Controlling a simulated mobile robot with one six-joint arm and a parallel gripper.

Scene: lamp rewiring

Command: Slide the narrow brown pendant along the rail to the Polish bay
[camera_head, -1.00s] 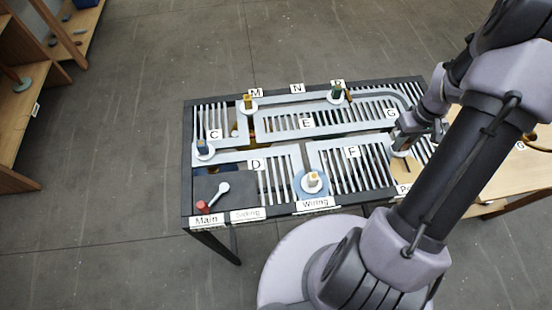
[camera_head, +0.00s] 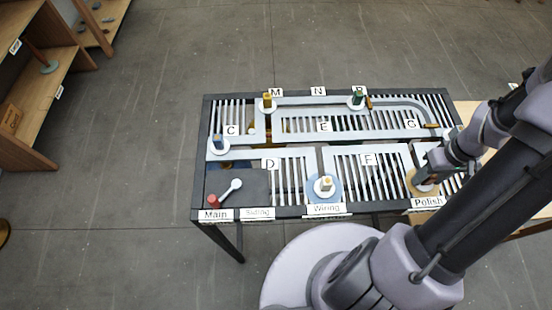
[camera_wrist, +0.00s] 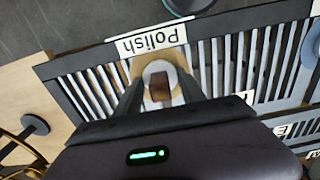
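The narrow brown pendant (camera_wrist: 158,90) shows in the wrist view as a brown block on a white disc, over the tan round of the Polish bay (camera_wrist: 139,67). My gripper (camera_wrist: 160,78) has one finger on each side of the block, with white disc visible between block and fingers, so it looks open around it. In the head view my gripper (camera_head: 424,181) is at the bay, just behind the Polish label (camera_head: 428,202), and hides most of the pendant. The grey rail (camera_head: 330,125) runs across the slatted table.
Other pendants stand on the rail: blue (camera_head: 218,143) by C, yellow (camera_head: 267,101) by M, green (camera_head: 357,98) at the back, and a pale one (camera_head: 326,184) at Wiring. A red knob (camera_head: 213,201) and white lever (camera_head: 233,187) are front left.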

